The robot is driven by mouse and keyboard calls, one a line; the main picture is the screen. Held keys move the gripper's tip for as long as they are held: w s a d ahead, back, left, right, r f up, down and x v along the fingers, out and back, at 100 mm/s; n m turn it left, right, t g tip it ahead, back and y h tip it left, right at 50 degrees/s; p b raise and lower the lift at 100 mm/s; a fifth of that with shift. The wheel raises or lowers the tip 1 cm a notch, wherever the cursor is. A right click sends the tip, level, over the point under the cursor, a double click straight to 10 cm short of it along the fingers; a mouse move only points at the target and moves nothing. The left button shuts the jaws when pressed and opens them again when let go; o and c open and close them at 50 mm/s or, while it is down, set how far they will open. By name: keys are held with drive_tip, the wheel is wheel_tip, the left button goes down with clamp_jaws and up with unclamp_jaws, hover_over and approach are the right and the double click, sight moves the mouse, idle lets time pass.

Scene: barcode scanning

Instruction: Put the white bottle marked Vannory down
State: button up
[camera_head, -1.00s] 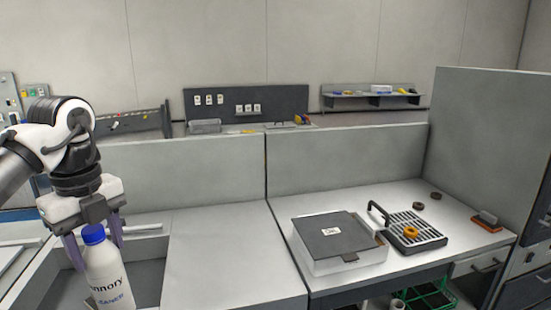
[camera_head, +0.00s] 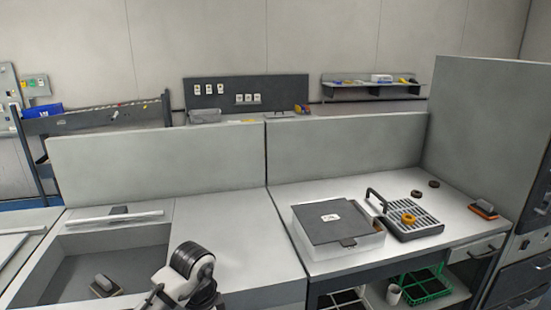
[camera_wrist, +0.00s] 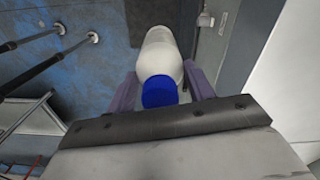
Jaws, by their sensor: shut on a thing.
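The white bottle (camera_wrist: 161,50) with a blue cap (camera_wrist: 159,92) shows in the wrist view, between the two purple-grey fingers of my gripper (camera_wrist: 161,88). The gripper is shut on it, with the cap end nearest the camera. The bottle hangs above a blue, worn floor beside a grey cabinet side. Its label does not show in the wrist view. In the head view only part of my arm shows at the lower middle; the gripper and bottle are out of that picture.
A sunken basin (camera_head: 60,275) at the left holds a dark block (camera_head: 104,286). The grey counter (camera_head: 228,235) beside it is clear. A lidded box (camera_head: 335,250) and a black rack (camera_head: 420,230) with an orange ring (camera_head: 408,219) stand at the right. A green crate (camera_head: 428,284) sits below.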

drive_tip(key=w+d+f+n, duration=0.1)
drive_tip(key=d+f+n, duration=0.3)
drive_tip(key=f, duration=0.6)
drive_tip(key=w+d+f+n, duration=0.1)
drive_tip(key=d+f+n, duration=0.3)
drive_tip(key=f, duration=0.6)
drive_tip(key=w+d+f+n, duration=0.1)
drive_tip(key=d+f+n, duration=0.3)
drive_tip(key=d+f, duration=0.3)
wheel_tip(320, 180, down, 4)
drive_tip(key=shift+w+n, duration=0.3)
wheel_tip(320, 180, down, 10)
drive_tip(key=b, duration=0.9)
drive_tip(key=shift+d+r, duration=0.15)
drive_tip(key=shift+r, duration=0.1)
